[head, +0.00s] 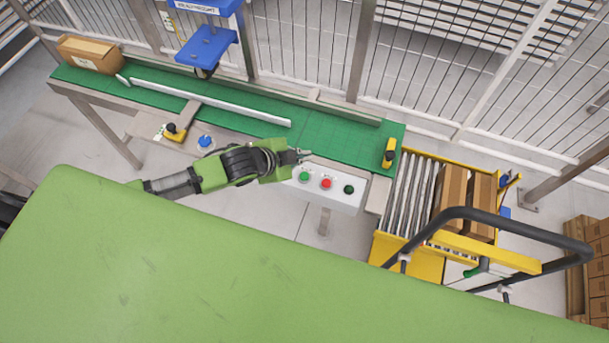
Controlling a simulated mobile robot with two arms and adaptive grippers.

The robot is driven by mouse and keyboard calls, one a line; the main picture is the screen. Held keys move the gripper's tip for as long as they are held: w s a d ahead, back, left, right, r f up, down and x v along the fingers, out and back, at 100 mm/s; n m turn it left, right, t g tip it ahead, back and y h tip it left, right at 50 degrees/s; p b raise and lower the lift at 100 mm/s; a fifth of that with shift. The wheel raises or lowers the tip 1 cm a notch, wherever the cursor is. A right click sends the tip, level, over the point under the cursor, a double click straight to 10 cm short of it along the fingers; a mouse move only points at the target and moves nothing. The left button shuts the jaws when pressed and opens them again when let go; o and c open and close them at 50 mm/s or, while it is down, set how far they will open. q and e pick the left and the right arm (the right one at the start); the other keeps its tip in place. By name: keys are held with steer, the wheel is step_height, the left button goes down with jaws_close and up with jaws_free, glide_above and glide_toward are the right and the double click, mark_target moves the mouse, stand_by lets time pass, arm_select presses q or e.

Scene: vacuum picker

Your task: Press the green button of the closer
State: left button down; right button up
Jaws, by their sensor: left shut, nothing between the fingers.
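A white control box (338,198) stands at the front edge of the green conveyor. My left gripper (306,155) is shut and empty. Its fingertips show just above the bright green button in the picture, over the conveyor's edge; I cannot tell its height or see any contact. My right gripper is not in view.
The green conveyor belt (345,145) runs behind the box, with a cardboard box (90,54) at its far left. A blue suction head (207,46) hangs above it. A yellow roller cart (400,258) with cartons stands at the right. Wire fencing closes the back.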

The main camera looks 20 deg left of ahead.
arm_select(q)
steer(key=b, duration=0.6)
glide_above(303, 177)
step_height(303, 177, down, 6)
steer(key=shift+f, duration=0.1)
step_height(303, 177, down, 2)
steer(key=shift+b, duration=0.75)
steer(key=shift+f, duration=0.1)
steer(key=shift+f, duration=0.4)
